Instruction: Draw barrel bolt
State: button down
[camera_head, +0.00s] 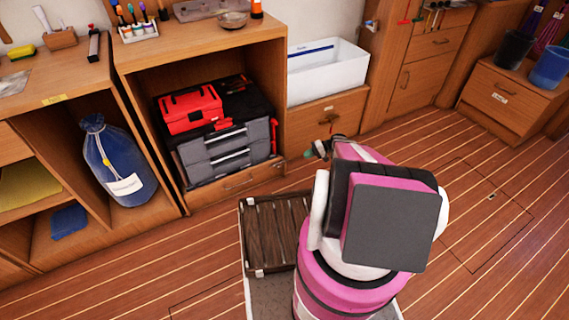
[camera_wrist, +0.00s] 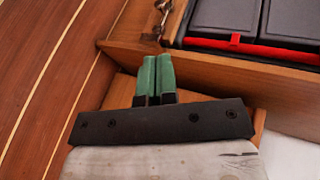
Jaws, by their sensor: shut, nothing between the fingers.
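A small brass fitting, which looks like the barrel bolt (camera_wrist: 160,14), sits at the top of the wrist view at the corner of the wooden shelf front. In the head view it appears as a tiny metal piece (camera_head: 279,165) at the right end of the drawer under the toolbox. Its bolt position is too small to tell. My gripper (camera_wrist: 155,60) has green fingertips pressed together and holds nothing. It is short of the fitting in the wrist view, apart from it. In the head view my gripper (camera_head: 311,153) is just right of the fitting, with my arm hiding the area behind it.
A red and grey toolbox (camera_head: 225,150) fills the open shelf. A white bin (camera_head: 325,85) stands on a drawer unit to the right. Open plank floor lies to the right.

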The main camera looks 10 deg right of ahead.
jog(key=x, duration=1.4)
jog(key=shift+s+a, duration=0.25)
jog(key=shift+a, duration=0.55)
jog(key=shift+s+a, duration=0.3)
jog(key=shift+a, duration=0.45)
jog(key=v, duration=1.4)
jog(key=shift+d, duration=0.2)
jog(key=shift+w, duration=0.1)
